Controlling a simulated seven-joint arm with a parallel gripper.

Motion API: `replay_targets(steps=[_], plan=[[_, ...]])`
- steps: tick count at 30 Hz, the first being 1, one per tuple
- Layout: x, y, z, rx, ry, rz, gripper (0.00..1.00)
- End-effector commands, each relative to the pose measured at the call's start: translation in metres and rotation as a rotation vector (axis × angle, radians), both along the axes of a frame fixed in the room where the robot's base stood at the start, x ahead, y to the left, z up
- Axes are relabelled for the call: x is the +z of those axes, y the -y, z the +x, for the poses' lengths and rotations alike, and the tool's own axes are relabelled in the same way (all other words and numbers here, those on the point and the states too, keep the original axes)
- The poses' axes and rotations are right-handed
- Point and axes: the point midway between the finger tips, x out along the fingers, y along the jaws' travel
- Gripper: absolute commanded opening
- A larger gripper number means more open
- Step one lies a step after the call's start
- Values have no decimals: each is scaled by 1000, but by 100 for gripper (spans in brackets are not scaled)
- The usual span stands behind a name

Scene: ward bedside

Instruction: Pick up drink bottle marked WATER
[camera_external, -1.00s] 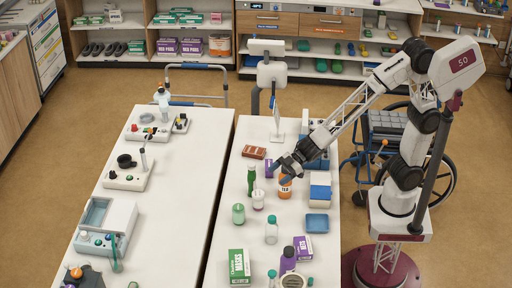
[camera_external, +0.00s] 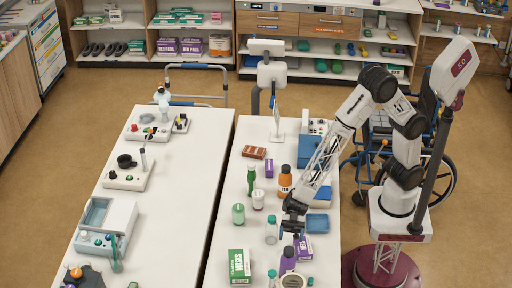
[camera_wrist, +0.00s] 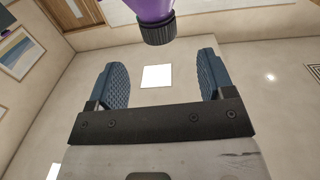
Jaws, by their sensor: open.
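My gripper (camera_external: 291,226) is low over the front part of the right table, beside a clear bottle with a teal cap (camera_external: 271,231). In the wrist view my gripper (camera_wrist: 162,75) has its two blue ribbed fingers wide apart, with nothing between them. A purple bottle with a dark cap (camera_external: 288,262) stands just in front of my gripper. A purple bottle with a dark ridged cap (camera_wrist: 157,25) shows beyond the fingertips in the wrist view, cut off by the top edge. I cannot read the word WATER on any bottle. An orange bottle (camera_external: 285,182) stands farther back.
A green-and-white box (camera_external: 239,264) and a purple-and-white box (camera_external: 304,248) flank the purple bottle. A round tan-topped container (camera_external: 293,281) is at the near edge. A blue tray (camera_external: 317,223) lies to the right. The left table (camera_external: 185,190) has bare room.

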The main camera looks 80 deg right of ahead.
Motion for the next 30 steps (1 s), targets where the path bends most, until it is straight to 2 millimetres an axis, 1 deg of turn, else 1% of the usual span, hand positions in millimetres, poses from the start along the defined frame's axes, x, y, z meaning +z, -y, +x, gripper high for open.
replay_targets(steps=[11,21,30], plan=[[0,-2,0,3,0,2,75],[-1,-25,1,2,-1,0,75],[-1,-26,1,1,-1,1,75]])
